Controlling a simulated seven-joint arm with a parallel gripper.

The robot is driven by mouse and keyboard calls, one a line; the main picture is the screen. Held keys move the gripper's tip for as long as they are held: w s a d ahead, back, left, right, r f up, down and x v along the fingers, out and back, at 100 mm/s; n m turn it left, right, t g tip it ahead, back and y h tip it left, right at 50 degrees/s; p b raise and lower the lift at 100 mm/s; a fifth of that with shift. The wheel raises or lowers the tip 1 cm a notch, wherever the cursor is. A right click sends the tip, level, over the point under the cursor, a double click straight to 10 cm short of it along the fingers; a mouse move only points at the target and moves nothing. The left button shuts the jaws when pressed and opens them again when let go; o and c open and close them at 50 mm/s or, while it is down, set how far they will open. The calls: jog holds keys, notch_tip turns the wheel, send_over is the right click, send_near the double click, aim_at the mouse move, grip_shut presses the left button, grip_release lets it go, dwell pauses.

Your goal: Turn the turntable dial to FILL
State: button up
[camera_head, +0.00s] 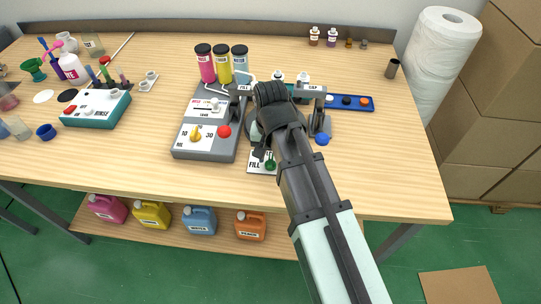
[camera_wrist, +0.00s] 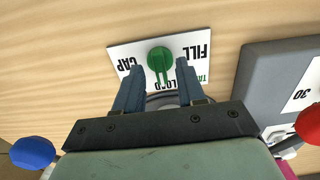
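The green turntable dial (camera_wrist: 160,58) sits on a white plate (camera_wrist: 120,52) on the table. In the wrist view the plate's lettering is upside down, with FILL at the right, CAP at the left and LOAD below the dial. The dial's narrow handle points down toward LOAD. My gripper (camera_wrist: 158,74) is open, with one finger on each side of the handle and visible gaps to it. In the head view the dial (camera_head: 270,164) shows just beside my gripper (camera_head: 262,153), and my arm hides part of the plate.
A grey control box (camera_head: 208,142) with a yellow knob and red button stands just left of the dial. A blue button (camera_head: 322,139) is to the right. Pink, yellow and blue cylinders (camera_head: 223,64) stand behind. Bare table lies in front of the plate.

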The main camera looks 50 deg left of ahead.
jog(key=shift+f, duration=0.5)
grip_shut()
